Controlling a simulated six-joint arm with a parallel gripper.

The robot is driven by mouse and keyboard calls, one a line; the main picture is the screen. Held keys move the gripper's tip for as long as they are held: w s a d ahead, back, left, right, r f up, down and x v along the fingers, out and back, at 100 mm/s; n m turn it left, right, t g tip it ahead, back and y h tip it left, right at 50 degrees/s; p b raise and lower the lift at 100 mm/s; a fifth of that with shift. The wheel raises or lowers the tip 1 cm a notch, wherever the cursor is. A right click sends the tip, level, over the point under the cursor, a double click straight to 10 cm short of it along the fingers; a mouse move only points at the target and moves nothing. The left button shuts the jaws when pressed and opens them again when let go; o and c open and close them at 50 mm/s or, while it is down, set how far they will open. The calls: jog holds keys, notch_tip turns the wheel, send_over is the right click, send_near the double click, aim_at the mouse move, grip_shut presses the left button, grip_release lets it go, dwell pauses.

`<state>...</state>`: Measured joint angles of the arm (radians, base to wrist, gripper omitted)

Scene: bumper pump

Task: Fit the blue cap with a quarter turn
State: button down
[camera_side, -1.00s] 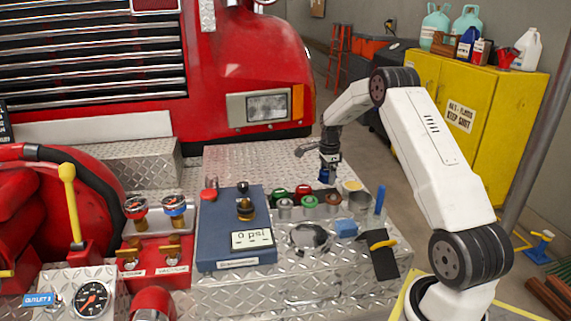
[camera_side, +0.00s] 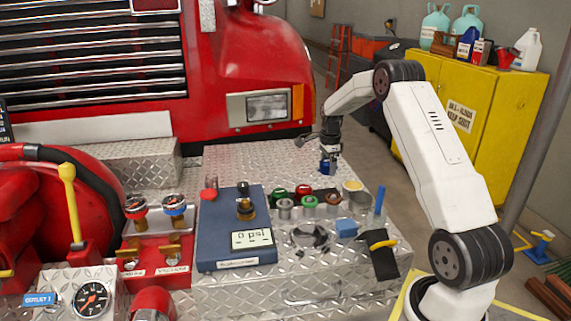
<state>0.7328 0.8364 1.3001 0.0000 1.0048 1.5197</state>
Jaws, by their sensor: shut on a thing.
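My gripper (camera_side: 328,158) is near the back right of the diamond-plate bumper top, pointing down. It is shut on the blue cap (camera_side: 327,168), which shows as a small blue piece below the fingers. The cap is held above the row of fittings and caps. A green cap (camera_side: 279,194) and a red cap (camera_side: 303,191) sit at the back of the row. Round metal fittings (camera_side: 285,206) stand in front of them, one with a green ring (camera_side: 309,201) and one with a brownish ring (camera_side: 333,199). The fingertips are too small to see in detail.
A blue box with a "0 psi" display (camera_side: 235,256) stands left of the fittings. A blue upright rod (camera_side: 380,200), a blue block (camera_side: 346,228) and a yellow-handled tool on a black cloth (camera_side: 383,268) lie to the right. The plate behind the row is clear (camera_side: 260,160).

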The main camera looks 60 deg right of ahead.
jog(key=w+a+r+n, duration=0.25)
jog(key=w+a, duration=0.45)
jog(key=a, duration=0.5)
notch_tip(320, 180, up, 4)
jog(key=r+n, duration=0.1)
jog(key=n, duration=0.1)
send_over(245, 200)
jog(key=shift+a+f, duration=0.1)
jog(key=shift+f, duration=0.15)
jog(key=shift+f, duration=0.25)
jog(key=shift+f, duration=2.15)
jog(key=shift+f, duration=1.65)
dwell(0.9)
dwell(0.3)
